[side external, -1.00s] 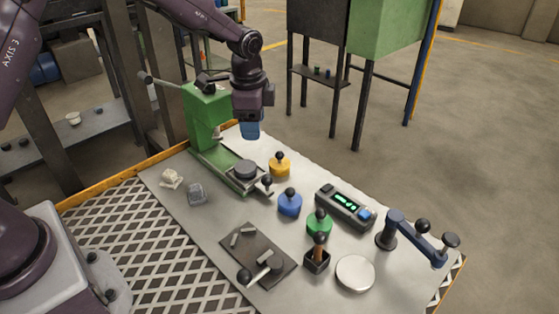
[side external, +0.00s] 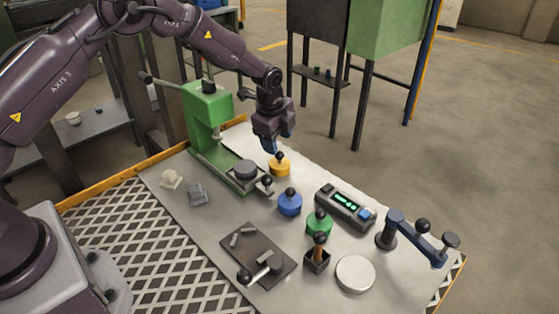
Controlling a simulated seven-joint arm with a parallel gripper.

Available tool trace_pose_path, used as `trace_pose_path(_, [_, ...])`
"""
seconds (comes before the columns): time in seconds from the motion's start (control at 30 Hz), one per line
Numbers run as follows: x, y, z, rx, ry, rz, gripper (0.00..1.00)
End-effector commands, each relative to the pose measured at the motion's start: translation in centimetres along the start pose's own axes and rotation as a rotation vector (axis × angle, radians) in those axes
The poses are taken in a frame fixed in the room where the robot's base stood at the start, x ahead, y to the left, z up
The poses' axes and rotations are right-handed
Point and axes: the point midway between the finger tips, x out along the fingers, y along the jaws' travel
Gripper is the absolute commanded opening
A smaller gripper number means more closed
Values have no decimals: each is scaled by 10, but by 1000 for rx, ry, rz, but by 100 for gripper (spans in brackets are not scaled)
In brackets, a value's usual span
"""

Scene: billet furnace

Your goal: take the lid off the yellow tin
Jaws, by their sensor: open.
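The yellow tin (side external: 279,168) stands upright on the metal table top, near its back edge. Its lid has a dark round knob (side external: 280,156) and sits on the tin. My gripper (side external: 270,149) is open just above the tin, slightly left of the knob in the picture. I cannot tell how far the fingertips are from the knob.
A green press (side external: 206,115) stands to the left. A blue tin (side external: 290,203) and a green tin (side external: 319,223) stand in front. A digital display box (side external: 345,208), a blue lever arm (side external: 415,239) and a round silver disc (side external: 355,273) are to the right.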

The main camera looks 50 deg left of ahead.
Motion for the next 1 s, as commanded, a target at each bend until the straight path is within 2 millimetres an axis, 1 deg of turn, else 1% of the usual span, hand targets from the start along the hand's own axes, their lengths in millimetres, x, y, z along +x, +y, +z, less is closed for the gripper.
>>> trace_pose_path(0.3, [43,3,-2,-1,-1,3,53])
trace_pose_path(0.43, [52,3,-2,-1,0,2,53])
trace_pose_path(0.63, [52,3,-2,-1,0,1,53])
trace_pose_path(0.67, [52,3,-2,-1,0,1,51])
trace_pose_path(0.7, [52,3,-2,-1,0,1,42])
trace_pose_path(0.87, [51,3,-2,-1,0,1,5])
trace_pose_path(0.9, [51,3,-2,-1,0,1,1])
trace_pose_path(1.0, [51,3,-2,-1,0,1,1])
